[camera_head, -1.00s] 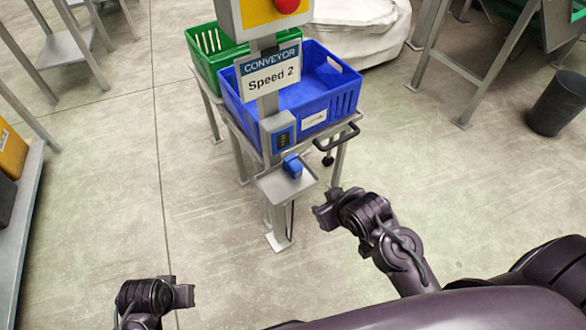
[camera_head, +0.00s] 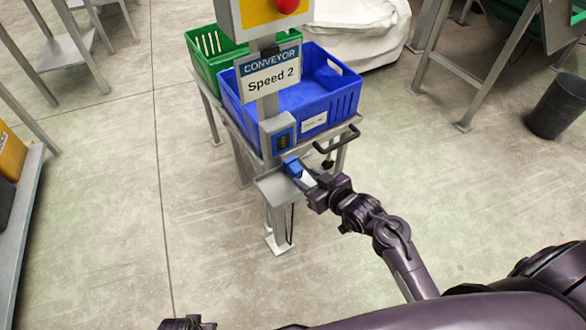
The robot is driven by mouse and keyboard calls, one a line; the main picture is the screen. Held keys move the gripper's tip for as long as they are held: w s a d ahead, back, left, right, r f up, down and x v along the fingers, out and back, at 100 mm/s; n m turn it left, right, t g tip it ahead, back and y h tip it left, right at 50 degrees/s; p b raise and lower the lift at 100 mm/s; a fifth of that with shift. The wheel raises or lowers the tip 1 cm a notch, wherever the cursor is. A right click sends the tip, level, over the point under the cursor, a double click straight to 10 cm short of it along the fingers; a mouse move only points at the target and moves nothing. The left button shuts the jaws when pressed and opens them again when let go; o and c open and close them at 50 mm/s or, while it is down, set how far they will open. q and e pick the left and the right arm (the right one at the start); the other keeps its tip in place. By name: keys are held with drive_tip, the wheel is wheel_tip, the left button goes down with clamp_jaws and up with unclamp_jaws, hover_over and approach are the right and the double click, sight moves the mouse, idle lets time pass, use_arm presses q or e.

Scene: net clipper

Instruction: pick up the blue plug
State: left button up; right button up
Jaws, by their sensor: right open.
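The blue plug (camera_head: 291,166) sits on the small grey shelf (camera_head: 270,190) of the conveyor post, below the dark socket panel. My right gripper (camera_head: 301,176) is open, and its two fingers reach in from the right, with their tips at the plug's right side. I cannot tell whether they touch it. Part of the shelf is hidden behind the fingers. Only the top of my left gripper (camera_head: 187,323) shows at the bottom edge, and its jaws cannot be made out.
The post carries a blue-framed socket panel (camera_head: 282,140) and a "Conveyor Speed 2" sign (camera_head: 268,72). A blue crate (camera_head: 344,98) and a green crate (camera_head: 203,62) stand behind it. A black handle (camera_head: 340,139) juts out just above my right gripper.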

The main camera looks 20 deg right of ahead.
sight(300, 172)
drive_tip(key=x, duration=0.4)
drive_tip(key=shift+w+a+b, duration=0.15)
drive_tip(key=shift+w+b, duration=0.05)
drive_tip(key=shift+b, duration=0.15)
use_arm(q)
drive_tip(key=shift+w+d+r, duration=0.1)
drive_tip(key=shift+d+r, duration=0.05)
drive_tip(key=shift+r, duration=0.45)
drive_tip(key=shift+w+d+r, duration=0.1)
drive_tip(key=shift+r, duration=0.5)
use_arm(e)
drive_tip(key=shift+c, duration=0.4)
drive_tip(key=c, duration=0.8)
drive_tip(key=shift+r, duration=0.1)
